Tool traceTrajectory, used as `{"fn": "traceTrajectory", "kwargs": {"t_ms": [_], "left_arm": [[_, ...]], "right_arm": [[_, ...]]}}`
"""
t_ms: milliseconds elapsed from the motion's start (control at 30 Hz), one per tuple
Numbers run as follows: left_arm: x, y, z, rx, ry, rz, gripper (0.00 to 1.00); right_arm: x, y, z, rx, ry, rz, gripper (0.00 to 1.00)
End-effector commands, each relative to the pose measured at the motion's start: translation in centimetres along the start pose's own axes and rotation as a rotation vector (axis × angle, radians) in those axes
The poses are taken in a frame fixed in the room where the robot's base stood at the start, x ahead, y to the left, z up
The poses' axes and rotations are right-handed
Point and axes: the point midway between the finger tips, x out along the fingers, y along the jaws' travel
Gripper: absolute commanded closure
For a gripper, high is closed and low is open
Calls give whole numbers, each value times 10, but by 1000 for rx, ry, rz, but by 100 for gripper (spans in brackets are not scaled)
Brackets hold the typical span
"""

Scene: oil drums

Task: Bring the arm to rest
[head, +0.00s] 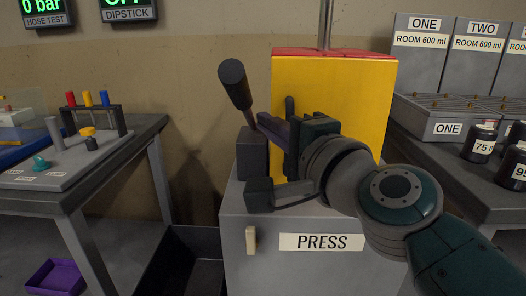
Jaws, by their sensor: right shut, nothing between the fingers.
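My right arm comes in from the lower right, and my right gripper (272,126) is in front of the yellow press (345,90). Its fingers point left, are shut and have nothing between them. The fingertips are close to the lower end of the press's dark lever (236,86), which tilts up to the left. I cannot tell whether they touch it. My gripper and wrist hide part of the press's front. My left gripper is out of view.
The grey cabinet marked PRESS (235,270) stands below. A left bench (110,160) holds coloured plungers (88,99). A black bin (180,265) and a purple tray (54,279) are low down at left.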

Motion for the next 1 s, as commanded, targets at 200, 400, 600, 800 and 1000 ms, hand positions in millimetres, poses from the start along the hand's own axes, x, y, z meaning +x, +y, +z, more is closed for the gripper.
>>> {"fn": "traceTrajectory", "kwargs": {"t_ms": [200, 400, 600, 800, 1000], "left_arm": [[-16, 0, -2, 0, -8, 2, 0], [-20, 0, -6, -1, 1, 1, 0], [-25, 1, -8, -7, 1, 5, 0], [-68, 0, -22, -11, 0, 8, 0], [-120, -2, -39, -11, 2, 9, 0]], "right_arm": [[-45, -2, 24, 3, 0, 4, 100], [-74, 1, 40, 1, -1, 4, 100], [-89, -3, 49, -24, -15, 11, 100], [-132, -14, 70, -395, -223, 197, 100], [-238, 0, 51, -923, -538, 629, 100]]}}
